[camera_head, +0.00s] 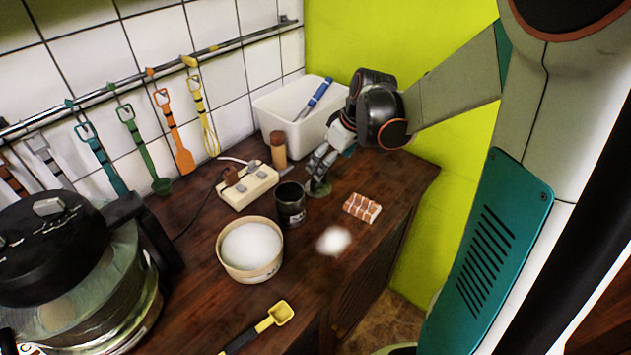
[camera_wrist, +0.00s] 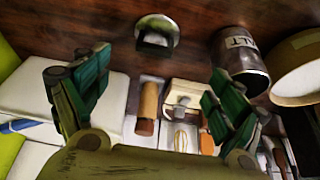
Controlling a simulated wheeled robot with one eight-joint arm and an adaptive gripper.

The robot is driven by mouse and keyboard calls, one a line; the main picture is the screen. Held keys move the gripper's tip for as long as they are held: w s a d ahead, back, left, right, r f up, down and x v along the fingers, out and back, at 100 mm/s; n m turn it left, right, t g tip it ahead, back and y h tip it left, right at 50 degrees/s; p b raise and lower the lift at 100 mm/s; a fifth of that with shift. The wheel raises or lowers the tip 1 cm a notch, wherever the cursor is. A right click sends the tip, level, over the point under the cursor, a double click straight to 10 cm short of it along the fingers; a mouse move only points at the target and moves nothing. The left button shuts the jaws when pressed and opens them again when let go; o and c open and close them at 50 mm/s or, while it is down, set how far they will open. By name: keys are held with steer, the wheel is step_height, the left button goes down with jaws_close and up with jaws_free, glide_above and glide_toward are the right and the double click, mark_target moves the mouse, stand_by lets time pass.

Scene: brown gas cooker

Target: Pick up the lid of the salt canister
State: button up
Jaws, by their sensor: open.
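The salt canister (camera_head: 291,210) is a dark metal cup standing on the wooden counter. In the wrist view the canister (camera_wrist: 238,58) shows a SALT label. Its lid (camera_head: 319,190), a small round disc, lies apart on the counter to the right of the canister, partly hidden by my gripper in the head view. My gripper (camera_head: 321,170) points down close above the lid. In the wrist view my gripper (camera_wrist: 160,68) has its green fingers spread wide with nothing between them.
A round box of white grains (camera_head: 251,246) stands in front of the canister. A reddish striped block (camera_head: 362,208) lies right of the lid, and a blurred white patch (camera_head: 334,240) shows nearby.

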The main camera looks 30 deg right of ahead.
steer(key=b, duration=0.2)
glide_above(322, 191)
step_height(322, 191, down, 6)
steer(key=shift+r, duration=0.1)
steer(key=shift+w+d+b+x, duration=0.15)
steer(key=shift+b+x, duration=0.45)
steer(key=shift+x, duration=0.7)
steer(key=shift+w+d+b+x, duration=0.1)
steer(key=shift+d+b+x, duration=0.3)
steer(key=shift+x, duration=0.9)
steer(key=shift+s+a, duration=0.1)
steer(key=shift+a, duration=0.1)
steer(key=shift+r, duration=0.1)
steer(key=c, duration=1.1)
